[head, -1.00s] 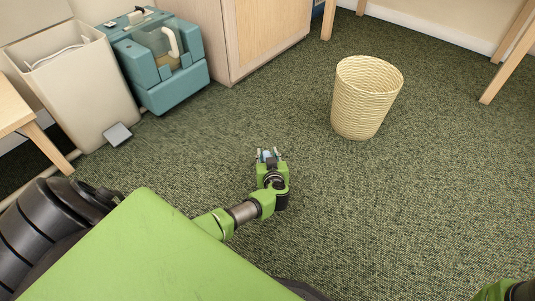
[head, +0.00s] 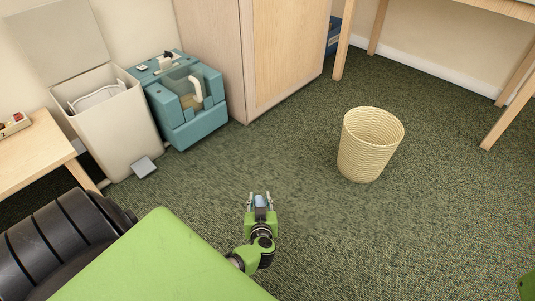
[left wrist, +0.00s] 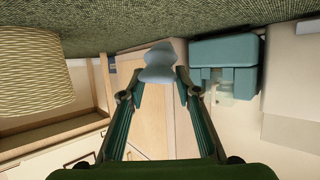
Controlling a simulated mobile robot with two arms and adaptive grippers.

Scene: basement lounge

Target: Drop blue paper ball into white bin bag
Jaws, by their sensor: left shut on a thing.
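My left gripper (head: 260,203) is shut on the pale blue paper ball (head: 260,200), above the carpet near the picture's middle. In the left wrist view the crumpled ball (left wrist: 159,62) sits between the fingertips; that view is upside down. The white bin bag (head: 97,98) shows as a white liner inside the tall off-white pedal bin (head: 117,130) at the left, whose lid stands open. The gripper is well to the right of the bin and nearer to me. The bag's inside is mostly hidden. My right gripper is not in view.
A teal machine (head: 185,105) stands right beside the bin, then a wooden cabinet (head: 285,55). A woven basket (head: 368,150) stands on the carpet at the right. A low wooden table (head: 40,150) is left of the bin. The carpet between is clear.

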